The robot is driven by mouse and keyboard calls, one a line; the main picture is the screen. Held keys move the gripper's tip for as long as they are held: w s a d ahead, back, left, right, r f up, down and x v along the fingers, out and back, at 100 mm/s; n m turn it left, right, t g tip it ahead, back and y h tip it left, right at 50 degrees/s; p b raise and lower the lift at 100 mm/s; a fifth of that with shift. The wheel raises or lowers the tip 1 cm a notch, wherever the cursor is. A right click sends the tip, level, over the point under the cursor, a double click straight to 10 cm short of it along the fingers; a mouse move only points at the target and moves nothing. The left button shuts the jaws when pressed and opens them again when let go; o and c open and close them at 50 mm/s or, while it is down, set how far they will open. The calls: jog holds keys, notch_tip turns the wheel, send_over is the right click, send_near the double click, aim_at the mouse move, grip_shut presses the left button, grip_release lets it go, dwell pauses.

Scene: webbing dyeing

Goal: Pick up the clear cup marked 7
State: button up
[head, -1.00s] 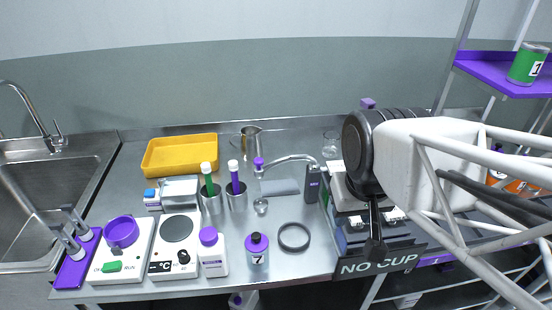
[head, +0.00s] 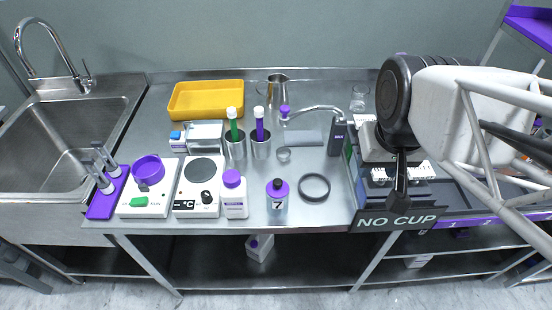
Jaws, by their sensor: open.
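A small clear, pale-blue container marked 7 (head: 277,203) stands upright near the front edge of the steel bench. It has a purple top and looks more like a capped bottle than an open cup. My gripper (head: 397,206) points down at the right, by the "NO CUP" sign, well apart from the container. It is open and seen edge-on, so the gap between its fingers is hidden. A clear glass beaker (head: 359,98) stands at the back, and a small clear glass (head: 284,154) sits mid-bench; I see no number on either.
A black ring (head: 314,187) lies right of the container, and a white purple-capped bottle (head: 234,196) stands left of it. Behind are metal cups with green and purple sticks (head: 260,143), a curved spout (head: 315,109) and a yellow tray (head: 176,106). The "NO CUP" sign (head: 392,220) fronts the rack.

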aim_at(287, 195)
dwell(0.5)
jog(key=o, duration=0.9)
jog(key=shift+w+a+f+m+t+y, duration=0.85)
jog(key=shift+a+f+m+y, duration=1.45)
jog(key=shift+m, duration=1.85)
jog(key=shift+w+a+f+m+t+y, duration=0.85)
jog(key=shift+a+f+m+y, duration=0.55)
jog(key=shift+f+m, duration=2.35)
jog(key=shift+w+a+f+m+t+y, duration=0.8)
jog(key=shift+a+f+m+y, duration=1.25)
jog(key=shift+m, duration=2.55)
jog(key=shift+s+d+f, duration=0.15)
jog(key=shift+f, duration=0.1)
